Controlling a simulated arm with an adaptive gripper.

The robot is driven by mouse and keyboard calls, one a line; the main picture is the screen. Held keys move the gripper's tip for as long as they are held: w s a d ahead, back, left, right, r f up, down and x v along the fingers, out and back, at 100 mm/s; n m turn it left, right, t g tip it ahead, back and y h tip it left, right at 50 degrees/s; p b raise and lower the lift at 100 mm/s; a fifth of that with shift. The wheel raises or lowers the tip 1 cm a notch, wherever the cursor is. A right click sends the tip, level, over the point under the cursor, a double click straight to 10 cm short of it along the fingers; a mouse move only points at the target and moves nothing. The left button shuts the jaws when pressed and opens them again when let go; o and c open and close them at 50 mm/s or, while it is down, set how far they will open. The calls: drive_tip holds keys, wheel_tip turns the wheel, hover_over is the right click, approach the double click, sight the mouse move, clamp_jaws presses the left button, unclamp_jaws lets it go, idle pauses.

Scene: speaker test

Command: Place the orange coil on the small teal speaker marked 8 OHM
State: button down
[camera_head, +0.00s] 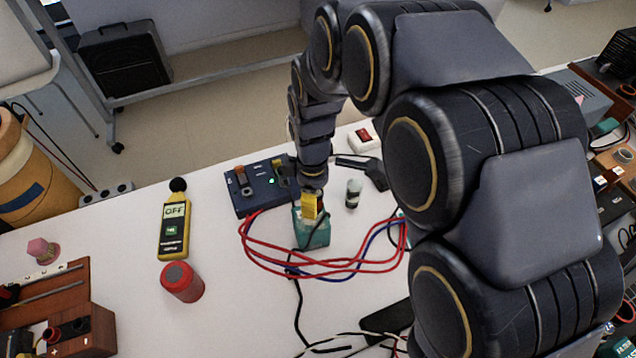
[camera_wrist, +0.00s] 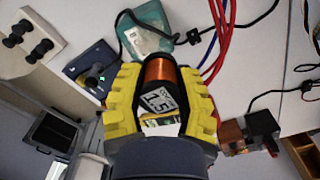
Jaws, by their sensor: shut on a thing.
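My gripper (camera_wrist: 160,84) has yellow fingers shut on the orange coil (camera_wrist: 160,69), one on each side of it, in the wrist view. A block with "1.5" on it shows just below the coil between the fingers. A small teal box-shaped thing, apparently the speaker (camera_head: 314,236), is on the white table in the head view. My gripper (camera_head: 310,204) is over its back part there and hides some of it. The teal speaker also shows beyond the coil in the wrist view (camera_wrist: 139,42). I cannot read its marking or tell whether the coil touches it.
A dark blue box (camera_head: 246,204) with a green light stands behind left of the speaker. Red and blue cables (camera_head: 330,272) loop around its front. A small cylinder (camera_head: 353,194) stands to its right.

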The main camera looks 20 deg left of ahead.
drive_tip(key=shift+w+a+f, duration=0.35)
drive_tip(key=shift+w+f, duration=0.05)
drive_tip(key=shift+f, duration=0.2)
drive_tip(key=shift+w+a+f, duration=0.3)
drive_tip(key=shift+w+f, duration=0.1)
drive_tip(key=shift+f, duration=0.2)
drive_tip(key=shift+w+a+f, duration=0.1)
drive_tip(key=shift+f, duration=1.6)
drive_tip(key=c, duration=0.8)
unclamp_jaws()
drive_tip(key=shift+f, duration=0.15)
drive_tip(key=shift+o, duration=0.2)
wheel_tip(320, 180, up, 12)
drive_tip(key=shift+r, duration=0.2)
